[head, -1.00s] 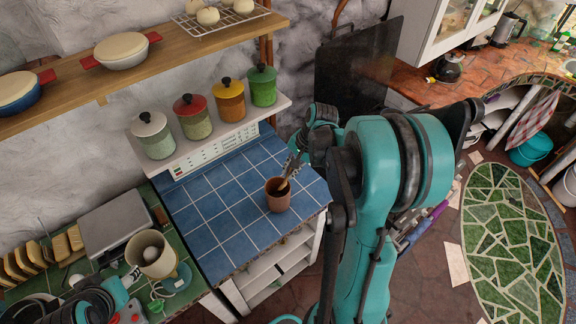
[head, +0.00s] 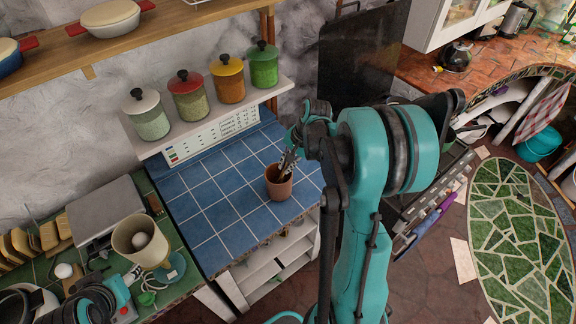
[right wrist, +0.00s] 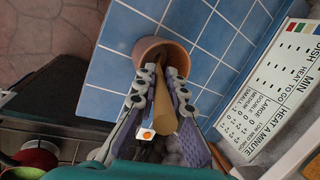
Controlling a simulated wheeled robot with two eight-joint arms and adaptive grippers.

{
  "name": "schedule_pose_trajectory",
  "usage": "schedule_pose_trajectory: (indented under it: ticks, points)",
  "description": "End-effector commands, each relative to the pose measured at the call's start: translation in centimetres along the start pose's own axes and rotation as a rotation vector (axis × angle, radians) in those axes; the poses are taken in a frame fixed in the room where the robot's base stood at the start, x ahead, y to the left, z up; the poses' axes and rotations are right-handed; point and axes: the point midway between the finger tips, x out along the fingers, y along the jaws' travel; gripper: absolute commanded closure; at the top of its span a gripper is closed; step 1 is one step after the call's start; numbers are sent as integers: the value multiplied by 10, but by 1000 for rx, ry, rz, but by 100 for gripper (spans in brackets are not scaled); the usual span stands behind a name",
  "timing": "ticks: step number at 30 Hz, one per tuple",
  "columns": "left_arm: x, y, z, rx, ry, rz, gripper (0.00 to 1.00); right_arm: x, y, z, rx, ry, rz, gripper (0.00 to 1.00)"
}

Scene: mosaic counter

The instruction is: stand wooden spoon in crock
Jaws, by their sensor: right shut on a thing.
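The terracotta crock (head: 279,188) stands upright on the blue tiled counter; it also shows in the right wrist view (right wrist: 147,48). My right gripper (head: 285,166) is at the crock's mouth, coming down from the upper right. In the right wrist view its fingers (right wrist: 158,84) are shut on the wooden spoon (right wrist: 163,105). The spoon runs between the fingers, with its far end inside the crock's opening; how deep it reaches is hidden.
The blue tiles (head: 215,211) left of the crock are clear. Several lidded canisters (head: 188,97) stand on a white shelf behind. A beige cup-shaped container (head: 139,240) and a grey flat-topped box (head: 104,210) are on the green counter at left. The blue counter's front edge drops to open shelves.

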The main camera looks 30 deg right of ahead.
Motion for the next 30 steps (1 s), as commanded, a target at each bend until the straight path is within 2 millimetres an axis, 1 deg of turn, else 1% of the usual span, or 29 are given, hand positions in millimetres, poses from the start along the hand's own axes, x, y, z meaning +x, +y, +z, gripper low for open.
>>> schedule_pose_trajectory:
  ticks: [1,3,13,14,15,16,22,23,24,27,30]
  points:
    - [4,0,3,0,0,0,48,6,0,-1,0,0,0,100]
    - [6,0,4,0,0,0,48,8,0,-2,0,0,0,100]
    - [6,0,4,0,0,0,48,8,0,-2,-1,0,0,100]
    - [6,0,4,0,0,0,48,8,0,-2,-1,0,0,82]
    - [6,0,4,0,0,0,48,8,0,-2,-1,0,0,72]
    - [6,0,4,0,0,0,48,8,0,-2,-1,0,0,66]
    - [6,0,4,0,0,0,48,8,0,-2,-1,0,0,66]
    - [6,0,4,0,0,0,48,9,0,-2,-1,0,0,63]
    - [6,0,4,0,0,0,48,9,0,-2,-1,0,0,53]
    - [6,0,4,0,0,0,48,9,0,-2,-1,0,0,31]
    - [6,0,4,0,0,0,48,9,0,-2,-1,0,0,31]
